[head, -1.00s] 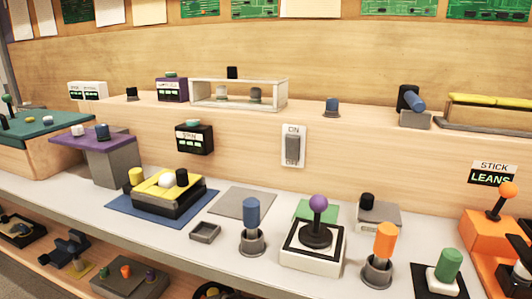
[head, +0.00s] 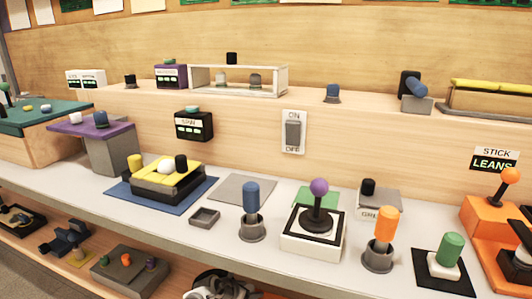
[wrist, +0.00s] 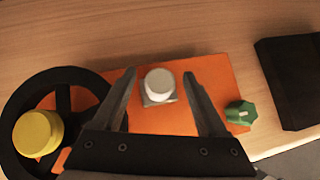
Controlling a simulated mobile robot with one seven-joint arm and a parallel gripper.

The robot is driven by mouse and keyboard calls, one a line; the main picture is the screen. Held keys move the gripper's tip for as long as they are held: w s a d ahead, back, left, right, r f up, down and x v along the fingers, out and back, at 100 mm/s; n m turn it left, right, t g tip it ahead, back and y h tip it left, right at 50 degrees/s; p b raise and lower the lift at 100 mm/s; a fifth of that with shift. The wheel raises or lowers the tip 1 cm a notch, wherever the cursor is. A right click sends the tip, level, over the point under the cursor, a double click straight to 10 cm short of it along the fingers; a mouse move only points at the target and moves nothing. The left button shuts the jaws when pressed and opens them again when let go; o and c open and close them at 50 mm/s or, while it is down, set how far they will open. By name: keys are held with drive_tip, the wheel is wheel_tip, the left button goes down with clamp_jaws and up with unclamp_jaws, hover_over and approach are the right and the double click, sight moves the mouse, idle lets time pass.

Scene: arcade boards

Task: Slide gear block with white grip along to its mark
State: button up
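In the wrist view, the white round grip (wrist: 159,83) stands on a small grey block (wrist: 152,101) on an orange board (wrist: 220,78). My gripper (wrist: 159,74) is open, with one black finger on each side of the white grip. Gaps show between the grip and both fingers, so neither appears to touch it. I cannot make out gear teeth on the block, and no mark for it shows clearly. The lower part of the board is hidden behind my gripper. In the head view the white grip is not visible.
A black wheel (wrist: 64,98) with a yellow knob (wrist: 38,132) lies left of the grip. A green knob (wrist: 241,113) sits to its right, and a dark box (wrist: 288,82) farther right. In the head view, a grey board with knobs (head: 130,272) is on the lower shelf.

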drive_tip(key=p+v, duration=0.5)
drive_tip(key=v, duration=0.2)
drive_tip(key=shift+p, duration=0.4)
